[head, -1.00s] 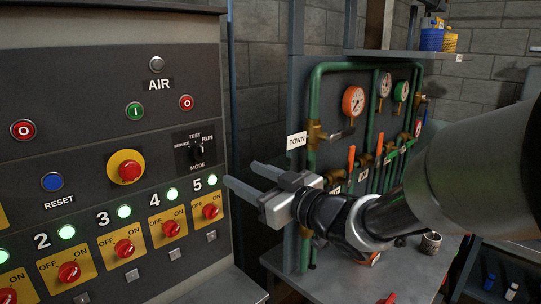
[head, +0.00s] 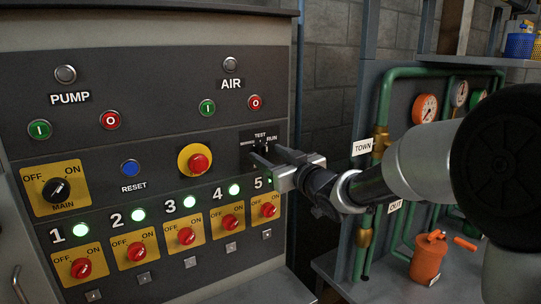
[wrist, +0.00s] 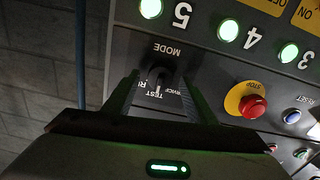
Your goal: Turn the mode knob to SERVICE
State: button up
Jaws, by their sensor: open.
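The mode knob (wrist: 158,75) is a small black knob on the dark panel, with TEST, RUN and SERVICE labels around it and MODE on the far side. In the wrist view it sits between the two open fingers of my gripper (wrist: 160,88). In the head view my gripper (head: 263,152) reaches the mode plate (head: 248,138) from the right and covers much of the knob. The SERVICE label is partly hidden by a finger in the wrist view. A light mark on the knob seems to face TEST. I cannot tell whether the fingers touch the knob.
A yellow-ringed red stop button (head: 199,163) is left of the mode plate. Below are several red breaker switches (head: 269,210) with green lamps. A blue RESET button (head: 130,168) is further left. Green pipes (head: 385,100) and an orange can (head: 428,257) stand right.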

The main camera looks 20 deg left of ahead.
jog(key=c, duration=1)
jog(key=shift+c, duration=0.2)
jog(key=shift+f+b, duration=0.1)
jog(key=shift+b, duration=0.3)
jog(key=shift+f+n+b, duration=0.15)
jog(key=shift+n+b, duration=0.85)
jog(key=shift+b, duration=0.15)
jog(key=n+b, duration=0.2)
jog(key=shift+a+n+b, duration=0.1)
jog(key=shift+n+b, duration=0.2)
jog(key=shift+b, duration=0.1)
jog(key=n+b, duration=0.4)
jog(key=n, duration=0.1)
jog(key=shift+r, duration=0.2)
jog(key=shift+n, duration=0.3)
